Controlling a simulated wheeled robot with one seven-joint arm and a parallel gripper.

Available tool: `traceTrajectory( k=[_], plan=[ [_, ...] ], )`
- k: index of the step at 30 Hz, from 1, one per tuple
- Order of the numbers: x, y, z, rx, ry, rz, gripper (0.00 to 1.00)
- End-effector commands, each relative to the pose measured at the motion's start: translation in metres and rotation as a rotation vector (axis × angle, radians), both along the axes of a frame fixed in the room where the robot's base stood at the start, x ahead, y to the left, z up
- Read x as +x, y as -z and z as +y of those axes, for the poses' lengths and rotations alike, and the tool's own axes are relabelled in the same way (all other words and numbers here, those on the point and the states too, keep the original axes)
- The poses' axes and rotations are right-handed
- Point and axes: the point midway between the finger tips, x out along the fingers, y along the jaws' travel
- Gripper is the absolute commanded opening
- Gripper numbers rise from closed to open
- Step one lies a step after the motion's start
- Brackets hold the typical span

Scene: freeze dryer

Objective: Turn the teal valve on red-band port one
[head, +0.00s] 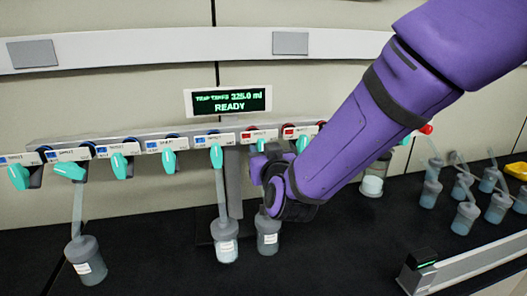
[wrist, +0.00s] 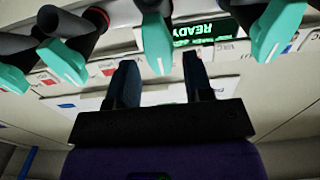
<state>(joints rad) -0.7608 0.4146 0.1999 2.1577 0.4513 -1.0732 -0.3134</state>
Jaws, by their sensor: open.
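The red-band port nearest the blue-band ports has a red-marked label (head: 259,134). Its teal valve (head: 261,145) is mostly hidden by my gripper in the head view. In the wrist view a teal valve (wrist: 155,42), apparently this one, hangs centrally just beyond and between the fingertips. My gripper (wrist: 160,62) is open and empty, its two dark fingers spread. I cannot tell whether either finger touches the valve. In the head view my gripper (head: 271,155) is in front of this port, above a capped flask (head: 268,236).
A display (head: 229,100) reading READY is above the manifold. Flasks hang at left (head: 86,262) and centre (head: 226,243). More flasks (head: 465,216) stand at right, behind a low rail (head: 470,266).

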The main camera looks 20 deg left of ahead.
Motion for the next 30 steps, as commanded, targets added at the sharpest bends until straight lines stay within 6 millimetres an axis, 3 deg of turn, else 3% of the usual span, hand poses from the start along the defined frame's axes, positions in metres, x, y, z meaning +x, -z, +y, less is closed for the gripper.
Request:
traceTrajectory(
  k=[9, 15, 30],
  plan=[
    [-0.051, 0.000, -0.031, -0.001, -0.001, 0.000, 0.47],
    [-0.072, 0.001, -0.044, -0.002, -0.001, 0.001, 0.47],
    [-0.076, -0.001, -0.050, -0.003, 0.000, 0.004, 0.47]
  ],
)
